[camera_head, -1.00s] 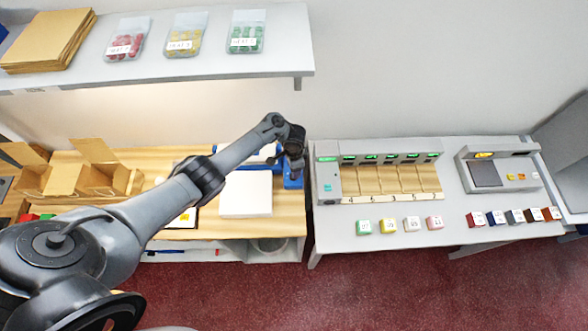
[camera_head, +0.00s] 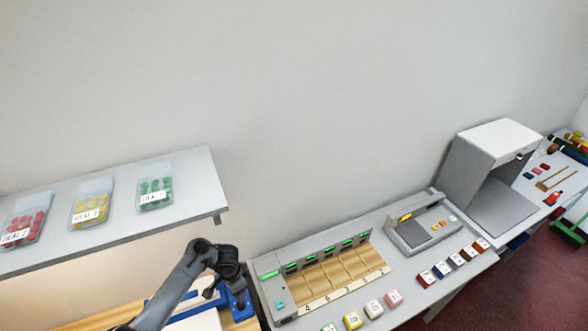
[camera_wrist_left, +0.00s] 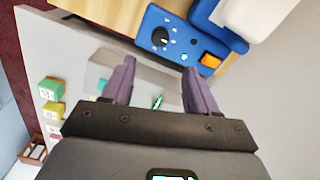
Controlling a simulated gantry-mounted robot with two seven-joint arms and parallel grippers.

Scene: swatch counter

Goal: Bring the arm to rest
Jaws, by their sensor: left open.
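My left arm comes in at the bottom of the head view, and its gripper (camera_head: 222,285) hangs by the blue device near the left end of the grey slotted unit. The fingertips are small and dark there. In the left wrist view my left gripper (camera_wrist_left: 158,72) has its two purple-grey fingers spread apart with nothing between them. Beyond the fingers lie the blue device (camera_wrist_left: 165,38) with a black knob and orange button, and a grey surface. My right gripper is in neither view.
The slotted unit (camera_head: 275,298) stands on the grey table. A shelf (camera_head: 195,211) with bags of swatches hangs above left.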

